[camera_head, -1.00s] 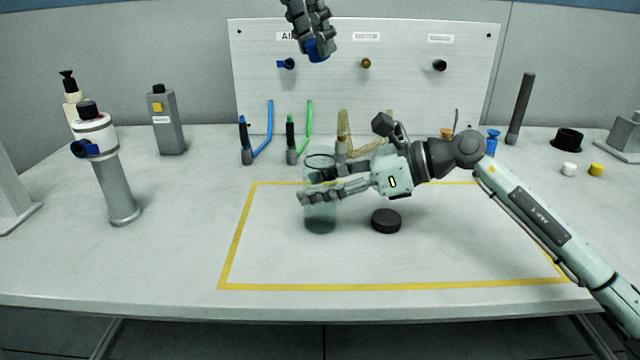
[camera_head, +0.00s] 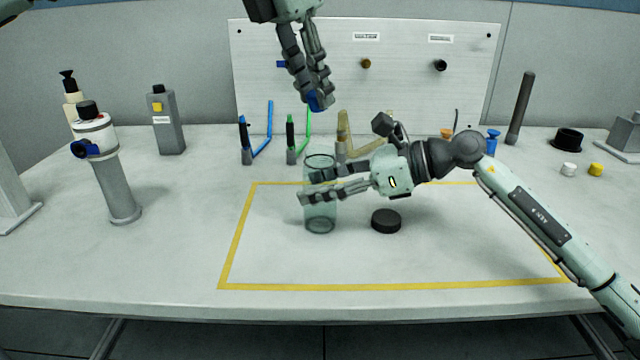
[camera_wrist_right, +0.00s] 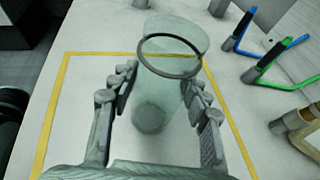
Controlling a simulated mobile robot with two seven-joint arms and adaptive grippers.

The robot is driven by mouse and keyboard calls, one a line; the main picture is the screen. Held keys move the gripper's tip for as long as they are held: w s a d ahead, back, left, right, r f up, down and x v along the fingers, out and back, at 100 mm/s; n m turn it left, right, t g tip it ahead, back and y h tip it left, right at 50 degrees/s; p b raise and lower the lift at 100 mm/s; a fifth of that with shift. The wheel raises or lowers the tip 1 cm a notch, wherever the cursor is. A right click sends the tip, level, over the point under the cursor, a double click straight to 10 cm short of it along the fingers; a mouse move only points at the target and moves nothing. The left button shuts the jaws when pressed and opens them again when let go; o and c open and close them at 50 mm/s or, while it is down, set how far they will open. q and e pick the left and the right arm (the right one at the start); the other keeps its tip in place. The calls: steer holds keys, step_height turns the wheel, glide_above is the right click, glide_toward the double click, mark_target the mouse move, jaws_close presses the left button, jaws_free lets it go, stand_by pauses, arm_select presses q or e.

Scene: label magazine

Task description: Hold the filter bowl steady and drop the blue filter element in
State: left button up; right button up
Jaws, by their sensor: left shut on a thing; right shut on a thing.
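The filter bowl (camera_head: 319,218) is a clear, greenish cylinder standing upright inside the yellow outline on the table. My right gripper (camera_head: 308,188) is shut on the bowl from the right side. In the right wrist view the bowl (camera_wrist_right: 155,118) stands between the two fingers, its dark rim ring open and the inside looking empty. The blue filter element (camera_head: 319,101) is held in my left gripper (camera_head: 318,98), which is shut on it, pointing down, above the bowl and apart from it. The fingers hide most of the element.
A black round cap (camera_head: 386,221) lies just right of the bowl. Blue (camera_head: 246,145) and green (camera_head: 292,145) handled tools stand behind it. A grey bottle (camera_head: 167,122) and a grey post (camera_head: 118,185) stand at left. The front of the outlined area is clear.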

mark_target(308, 99)
arm_select(q)
steer(key=shift+f, duration=2.15)
steer(key=o, duration=0.9)
steer(key=v, duration=1.2)
arm_select(e)
steer(key=o, duration=1.3)
